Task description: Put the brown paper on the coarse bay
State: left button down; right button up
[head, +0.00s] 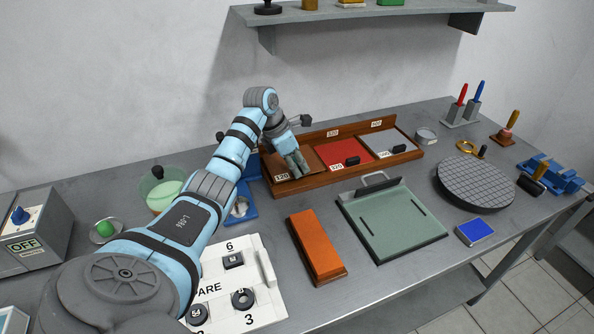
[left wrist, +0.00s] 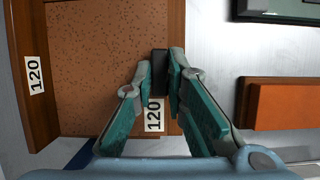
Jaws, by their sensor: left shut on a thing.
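The brown speckled paper (left wrist: 105,60) lies in the left bay of the wooden tray (left wrist: 40,120), beside the wall label 120; its own label reads 120 too. In the head view the brown paper (head: 315,160) is partly hidden by my left gripper (head: 298,168). In the left wrist view my left gripper (left wrist: 161,66) is shut on the black block (left wrist: 159,62) at the paper's edge. The paper looks flat in the bay; I cannot tell whether it touches the bottom. My right gripper is not in view.
A red sheet (head: 345,150) and a grey sheet (head: 385,141) lie in the other bays. In front are an orange block (head: 316,247) and a green board (head: 395,222). A green bowl (head: 160,190) stands left of my arm. A shelf (head: 370,12) hangs above.

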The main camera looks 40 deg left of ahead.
pick_arm(q)
jog(key=shift+f, duration=0.7)
jog(key=shift+f, duration=0.1)
jog(key=c, duration=1.6)
grip_release()
jog(key=shift+a+r, duration=0.15)
jog(key=shift+r, duration=0.25)
jog(key=p+v, duration=0.1)
jog(key=v, duration=1)
jog(key=shift+r, duration=0.2)
jog(key=shift+s, duration=0.15)
